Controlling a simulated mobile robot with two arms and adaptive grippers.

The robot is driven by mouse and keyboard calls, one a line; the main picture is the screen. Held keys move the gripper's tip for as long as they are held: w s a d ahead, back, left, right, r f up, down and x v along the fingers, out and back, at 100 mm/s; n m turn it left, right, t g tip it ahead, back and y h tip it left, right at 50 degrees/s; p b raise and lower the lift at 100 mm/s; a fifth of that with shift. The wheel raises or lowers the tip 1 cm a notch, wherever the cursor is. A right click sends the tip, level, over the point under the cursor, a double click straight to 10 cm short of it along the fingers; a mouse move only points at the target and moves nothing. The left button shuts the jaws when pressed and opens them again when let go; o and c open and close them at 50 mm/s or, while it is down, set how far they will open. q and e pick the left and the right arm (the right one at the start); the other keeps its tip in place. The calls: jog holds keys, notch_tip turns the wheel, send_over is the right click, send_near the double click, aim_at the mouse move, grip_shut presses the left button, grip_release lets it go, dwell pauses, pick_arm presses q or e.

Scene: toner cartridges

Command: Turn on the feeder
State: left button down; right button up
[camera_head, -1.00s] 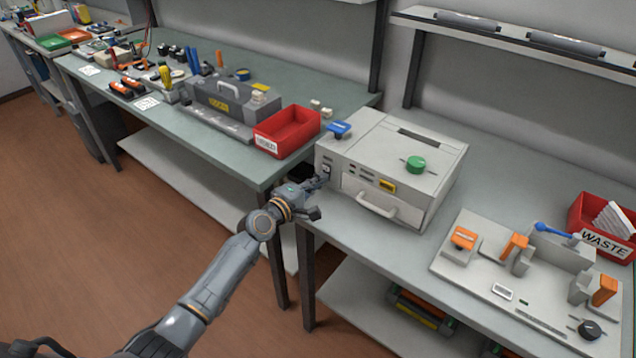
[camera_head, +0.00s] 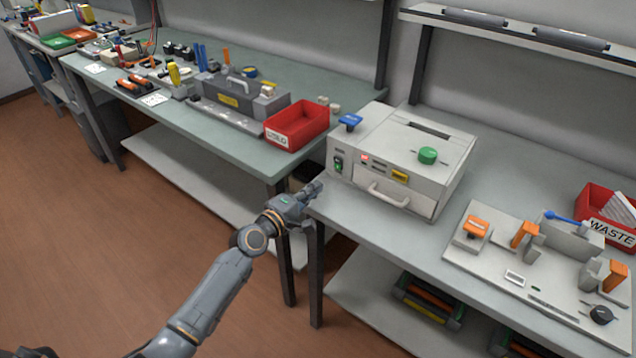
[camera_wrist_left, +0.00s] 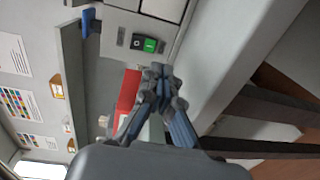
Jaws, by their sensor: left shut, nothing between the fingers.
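The feeder (camera_head: 400,160) is a pale box with a blue knob (camera_head: 350,121), a green knob (camera_head: 427,155) and a front handle. My right gripper is out of view.
A red bin (camera_head: 297,127) and a grey toolbox (camera_head: 238,98) stand on the left bench. A pale fixture board (camera_head: 480,262) and a red WASTE bin (camera_head: 592,200) are at the right. The bench edge runs close to my left gripper.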

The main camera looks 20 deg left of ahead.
pick_arm(q)
jog(key=f+v, duration=0.1)
jog(key=v, duration=0.5)
jog(key=shift+s+f+b, duration=0.25)
jog(key=shift+s+b, duration=0.15)
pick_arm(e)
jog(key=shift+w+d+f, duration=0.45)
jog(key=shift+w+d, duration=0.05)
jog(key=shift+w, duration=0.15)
pick_arm(q)
jog(key=shift+a, duration=0.15)
